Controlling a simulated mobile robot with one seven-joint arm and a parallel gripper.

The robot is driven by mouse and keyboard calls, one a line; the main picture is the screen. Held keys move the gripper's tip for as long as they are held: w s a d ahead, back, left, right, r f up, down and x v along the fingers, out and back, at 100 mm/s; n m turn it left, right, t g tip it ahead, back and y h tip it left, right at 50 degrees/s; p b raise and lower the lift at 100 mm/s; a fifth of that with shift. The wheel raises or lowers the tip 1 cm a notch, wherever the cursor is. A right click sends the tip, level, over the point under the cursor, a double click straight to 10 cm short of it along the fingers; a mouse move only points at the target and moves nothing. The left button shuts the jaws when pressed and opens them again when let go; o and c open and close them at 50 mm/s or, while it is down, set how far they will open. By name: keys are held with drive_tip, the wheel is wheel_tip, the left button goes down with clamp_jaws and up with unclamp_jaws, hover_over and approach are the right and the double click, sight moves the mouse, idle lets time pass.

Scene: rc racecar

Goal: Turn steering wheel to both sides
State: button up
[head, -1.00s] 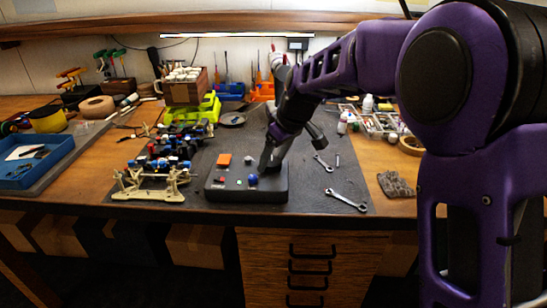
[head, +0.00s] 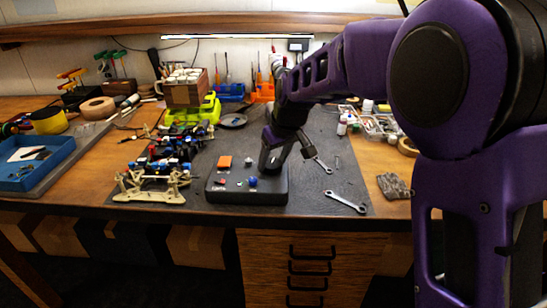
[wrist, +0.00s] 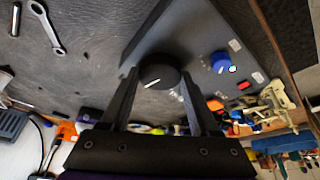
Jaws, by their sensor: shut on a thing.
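A black control box (head: 225,197) lies on the mat at the front of the bench. A black round knob (wrist: 158,77) with a white line stands on it; the line runs slightly tilted in the wrist view. My gripper (head: 266,171) points down at the box's right part, and its two fingers (wrist: 158,74) hold the knob from both sides. In the head view the gripper hides the knob. A blue knob (wrist: 220,62) is apart from the fingers. The racecar chassis (head: 150,188), with pale front parts, is on the mat left of the box.
A red button (wrist: 243,84) and an orange block (head: 224,161) are near the blue knob and box. Wrenches (head: 345,202) lie right of the box. A blue tray (head: 38,170) is at far left.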

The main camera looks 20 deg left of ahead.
drive_tip(key=m, duration=0.1)
drive_tip(key=m+h+p, duration=0.1)
drive_tip(key=m, duration=0.1)
drive_tip(key=shift+s+a+r+t, duration=0.1)
drive_tip(key=shift+a+t, duration=0.1)
drive_tip(key=shift+t, duration=0.2)
drive_tip(key=shift+m+h, duration=0.6)
drive_tip(key=shift+m, duration=1.3)
drive_tip(key=o, duration=1.4)
drive_tip(key=shift+c, duration=0.2)
drive_tip(key=p+v, duration=0.2)
drive_tip(key=v, duration=1.5)
drive_tip(key=shift+s, duration=0.35)
